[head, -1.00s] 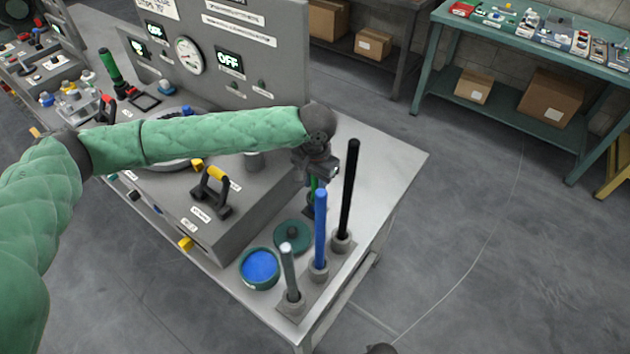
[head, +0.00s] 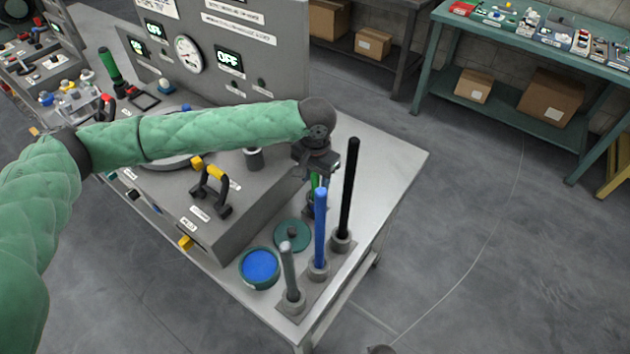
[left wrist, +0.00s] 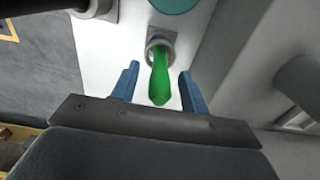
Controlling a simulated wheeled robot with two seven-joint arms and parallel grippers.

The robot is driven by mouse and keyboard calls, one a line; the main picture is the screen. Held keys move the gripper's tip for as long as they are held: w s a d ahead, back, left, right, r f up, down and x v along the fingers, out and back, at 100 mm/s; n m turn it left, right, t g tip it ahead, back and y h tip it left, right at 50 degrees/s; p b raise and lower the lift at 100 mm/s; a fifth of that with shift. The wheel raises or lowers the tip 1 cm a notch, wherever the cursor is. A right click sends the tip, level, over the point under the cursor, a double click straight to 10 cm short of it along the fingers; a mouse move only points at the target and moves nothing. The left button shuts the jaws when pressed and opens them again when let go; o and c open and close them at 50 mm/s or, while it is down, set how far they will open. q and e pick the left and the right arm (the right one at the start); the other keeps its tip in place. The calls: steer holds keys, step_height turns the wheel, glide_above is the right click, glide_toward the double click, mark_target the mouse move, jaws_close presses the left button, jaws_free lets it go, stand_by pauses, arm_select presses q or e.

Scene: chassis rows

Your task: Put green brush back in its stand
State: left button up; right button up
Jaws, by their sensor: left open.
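The green brush (left wrist: 160,78) shows in the left wrist view with its lower end in a round grey holder (left wrist: 160,44) on a square base. Its handle points toward the camera. In the head view the green brush (head: 315,183) is mostly hidden by my left gripper and the blue-handled brush. My left gripper (left wrist: 158,72) is open, with one blue finger on each side of the green handle and gaps visible on both sides. In the head view my left gripper (head: 317,165) is above the green brush. My right gripper is not in view.
A blue-handled brush (head: 320,225), a black-handled one (head: 349,190) and a grey one (head: 288,268) stand upright in grey holders close by. A blue-filled pot (head: 260,266) and a green lid (head: 291,236) sit beside them. The grey control box (head: 235,215) is on the left.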

arm_select(q)
steer(key=shift+r+b, duration=0.85)
steer(key=shift+r, duration=2.5)
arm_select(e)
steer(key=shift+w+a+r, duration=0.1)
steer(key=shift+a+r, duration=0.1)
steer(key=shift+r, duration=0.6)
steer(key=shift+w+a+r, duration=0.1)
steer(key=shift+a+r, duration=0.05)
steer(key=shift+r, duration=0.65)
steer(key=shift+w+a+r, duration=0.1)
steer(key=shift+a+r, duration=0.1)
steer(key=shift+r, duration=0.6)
